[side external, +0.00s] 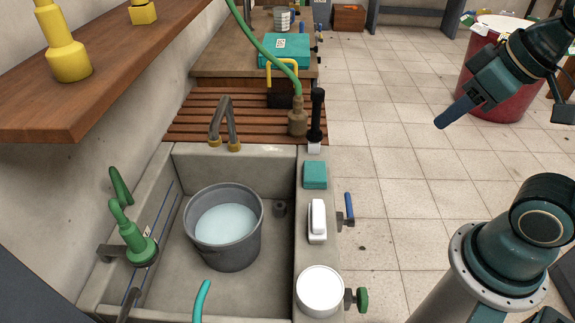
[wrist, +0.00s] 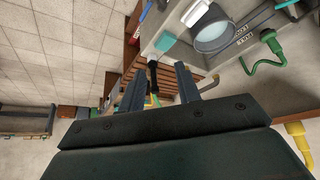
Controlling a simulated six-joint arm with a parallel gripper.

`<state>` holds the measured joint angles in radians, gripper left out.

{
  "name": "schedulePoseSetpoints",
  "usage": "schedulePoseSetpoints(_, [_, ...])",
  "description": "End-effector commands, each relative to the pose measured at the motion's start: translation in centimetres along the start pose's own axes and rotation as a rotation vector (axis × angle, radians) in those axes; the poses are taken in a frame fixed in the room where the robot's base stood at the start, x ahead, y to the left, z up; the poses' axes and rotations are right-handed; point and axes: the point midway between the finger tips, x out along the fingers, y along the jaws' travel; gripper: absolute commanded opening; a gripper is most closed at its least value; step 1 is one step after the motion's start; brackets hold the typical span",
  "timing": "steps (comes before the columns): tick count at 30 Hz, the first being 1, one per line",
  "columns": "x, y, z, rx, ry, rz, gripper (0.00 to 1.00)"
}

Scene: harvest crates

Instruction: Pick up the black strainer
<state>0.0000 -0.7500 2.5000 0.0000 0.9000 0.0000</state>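No object is clearly recognisable as a strainer. A black item with a raised yellow handle (side external: 280,101) sits on the slatted wooden rack behind the sink and may be it; the brown hose fitting stands close on its right. A slim black upright object with a white base (side external: 316,118) stands at the sink's back right corner. It also seems to show between my fingers in the wrist view (wrist: 152,70). My gripper (side external: 442,122) is high above the floor, right of the sink and well apart from both. In the wrist view my gripper's fingers (wrist: 159,70) are spread and empty.
A grey bucket of water (side external: 225,248) stands in the stone sink (side external: 185,155). A teal sponge (side external: 315,174), a white brush-like item (side external: 317,219) and a round white lid (side external: 320,290) lie on its right ledge. A green hose (side external: 259,46) arches over the rack. A red barrel (side external: 497,106) stands behind my gripper.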

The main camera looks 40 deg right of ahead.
Motion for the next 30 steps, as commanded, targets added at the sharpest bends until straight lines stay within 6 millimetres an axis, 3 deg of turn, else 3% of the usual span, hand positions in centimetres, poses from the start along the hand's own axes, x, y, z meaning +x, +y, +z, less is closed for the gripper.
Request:
schedulePoseSetpoints(1, [0.0,0.0,0.0,0.0,0.0,0.0,0.43])
schedulePoseSetpoints(3, [0.0,0.0,0.0,0.0,0.0,0.0,0.55])
schedulePoseSetpoints(17, [-0.2,0.1,-0.9,0.016,-0.008,0.001,0.55])
schedulePoseSetpoints(23, [-0.7,0.2,-3.9,0.073,-0.034,0.006,0.55])
schedulePoseSetpoints(30, [-0.7,0.8,-9.4,0.183,-0.085,0.019,0.55])
